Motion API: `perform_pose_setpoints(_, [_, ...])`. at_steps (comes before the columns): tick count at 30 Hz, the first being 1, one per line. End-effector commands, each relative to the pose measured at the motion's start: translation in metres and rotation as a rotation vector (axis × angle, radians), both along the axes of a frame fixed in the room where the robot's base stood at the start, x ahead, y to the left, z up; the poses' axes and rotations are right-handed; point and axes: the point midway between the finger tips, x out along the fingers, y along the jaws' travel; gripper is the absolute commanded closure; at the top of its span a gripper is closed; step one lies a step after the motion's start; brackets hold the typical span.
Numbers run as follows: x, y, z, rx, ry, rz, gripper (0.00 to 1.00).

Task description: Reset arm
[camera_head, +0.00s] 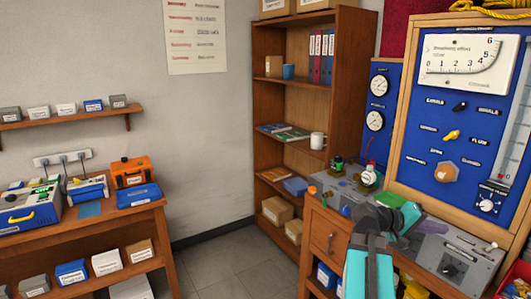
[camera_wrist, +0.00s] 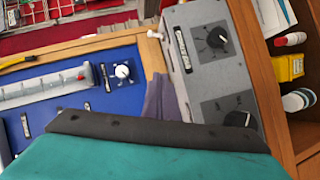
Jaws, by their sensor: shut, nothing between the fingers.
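My arm, teal and dark grey, rises from the bottom of the head view at the right-hand bench. My gripper (camera_head: 424,222) is above the bench top, in front of the blue test panel (camera_head: 424,148). In the wrist view the greyish-purple fingers of my gripper (camera_wrist: 161,98) are together with nothing between them. They show beside the grey control box (camera_wrist: 213,55) with black knobs; I cannot tell whether they touch it. The grey box also shows in the head view (camera_head: 455,258), right of my gripper.
A wooden bookshelf (camera_head: 262,105) stands at the back with binders, boxes and a white mug. A regulator with a round gauge (camera_head: 369,176) stands on the bench left of my gripper. A side table (camera_head: 95,229) at left holds instruments. The floor (camera_head: 222,270) between is clear.

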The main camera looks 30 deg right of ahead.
Motion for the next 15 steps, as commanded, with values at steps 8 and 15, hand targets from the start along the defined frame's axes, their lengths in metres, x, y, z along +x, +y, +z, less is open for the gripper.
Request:
perform_pose_setpoints(8, [0.068, 0.044, -0.077, 0.084, 0.086, 0.124, 1.0])
perform_pose_setpoints(15, [0.11, 0.089, -0.149, 0.18, 0.14, 0.217, 1.0])
